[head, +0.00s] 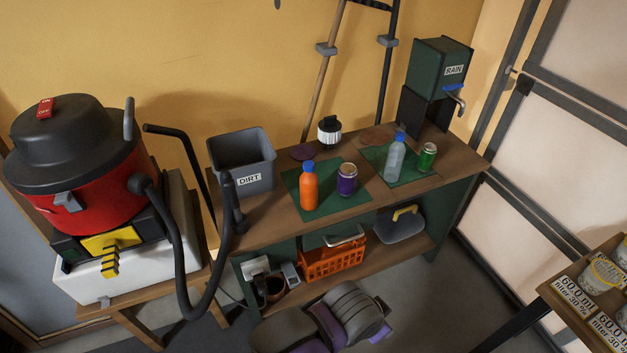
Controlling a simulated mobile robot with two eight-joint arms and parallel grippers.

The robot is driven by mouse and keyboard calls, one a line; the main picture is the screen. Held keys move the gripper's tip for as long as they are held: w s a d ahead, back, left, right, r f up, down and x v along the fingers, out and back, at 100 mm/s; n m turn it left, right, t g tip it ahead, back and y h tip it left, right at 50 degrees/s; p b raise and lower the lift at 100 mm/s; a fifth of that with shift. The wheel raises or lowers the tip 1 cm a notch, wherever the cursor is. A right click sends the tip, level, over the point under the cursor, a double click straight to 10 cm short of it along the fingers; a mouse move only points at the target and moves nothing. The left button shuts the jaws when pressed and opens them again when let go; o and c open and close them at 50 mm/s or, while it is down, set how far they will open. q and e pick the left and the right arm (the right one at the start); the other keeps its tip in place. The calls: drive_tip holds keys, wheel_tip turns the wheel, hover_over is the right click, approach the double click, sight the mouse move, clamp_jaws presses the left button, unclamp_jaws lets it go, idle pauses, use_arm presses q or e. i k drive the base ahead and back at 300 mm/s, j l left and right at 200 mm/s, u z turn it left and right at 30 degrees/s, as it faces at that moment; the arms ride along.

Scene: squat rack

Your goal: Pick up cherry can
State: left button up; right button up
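Two cans stand on the wooden bench (262,208). A purple can (347,180) with a silver top stands upright on the left green mat (330,204), right of an orange bottle (309,187) with a blue cap. A green can (427,157) stands upright on the right green mat (404,178), right of a clear bottle (394,160) with a blue cap. The can labels are too small to read, so I cannot tell which is cherry. Grey and purple parts, apparently mine, show at the bottom centre. No gripper fingers are in view.
A grey DIRT bin (241,165), a white-and-black jar (329,131) and a green RAIN dispenser (440,64) stand on the bench. An orange basket (331,262) sits on its lower shelf. A red-and-black vacuum (75,165) with a hose stands left. A tray of tubs (585,300) is at right.

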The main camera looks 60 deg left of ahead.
sight(347, 171)
drive_tip(key=u, duration=1.55)
drive_tip(key=i+j, duration=0.15)
drive_tip(key=i, duration=0.25)
drive_tip(key=i+j+z, duration=0.1)
drive_tip(key=i, duration=0.25)
drive_tip(key=i+j, duration=0.25)
drive_tip(key=i+l+z, duration=0.05)
drive_tip(key=i, duration=0.1)
